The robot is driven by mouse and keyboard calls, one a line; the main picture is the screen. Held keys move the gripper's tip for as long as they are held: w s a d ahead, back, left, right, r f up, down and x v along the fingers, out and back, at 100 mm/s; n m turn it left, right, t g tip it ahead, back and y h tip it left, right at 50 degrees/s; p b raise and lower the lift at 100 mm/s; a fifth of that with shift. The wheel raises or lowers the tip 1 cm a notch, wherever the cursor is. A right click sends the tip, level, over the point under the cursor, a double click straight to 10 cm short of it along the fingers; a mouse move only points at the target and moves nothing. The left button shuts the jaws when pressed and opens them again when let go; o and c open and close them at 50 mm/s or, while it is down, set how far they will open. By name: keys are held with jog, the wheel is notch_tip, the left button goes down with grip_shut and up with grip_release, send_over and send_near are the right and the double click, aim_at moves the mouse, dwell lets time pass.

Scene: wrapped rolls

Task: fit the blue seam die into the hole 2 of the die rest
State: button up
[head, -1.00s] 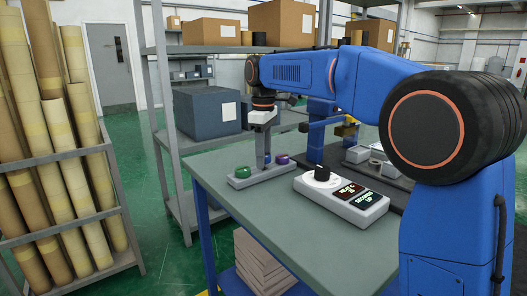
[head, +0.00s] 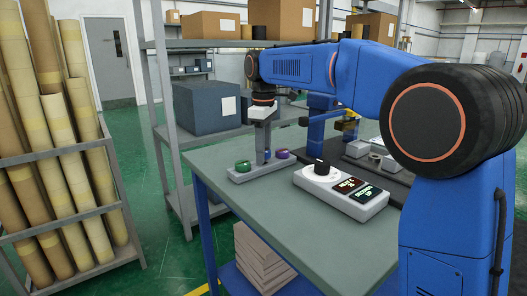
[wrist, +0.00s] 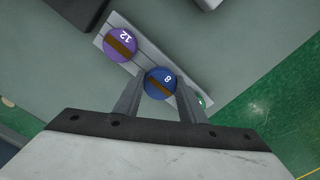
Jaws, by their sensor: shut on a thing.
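The blue seam die (wrist: 160,83), a round piece marked 8 with a brown band, is between the two fingers of my gripper (wrist: 157,97) in the wrist view. My gripper is shut on it. In the head view my gripper (head: 264,156) points down at the grey die rest (head: 240,178). The rest also shows in the wrist view (wrist: 142,64).
The purple die (head: 282,154) and the green die (head: 243,166) stand on the rest close to my fingers. The table's front (head: 300,230) is clear. Paper rolls (head: 65,130) stand at left.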

jog(key=shift+f, duration=0.2)
jog(key=shift+f, duration=0.15)
jog(key=o, duration=1.3)
notch_tip(320, 180, up, 17)
jog(key=shift+r, duration=0.15)
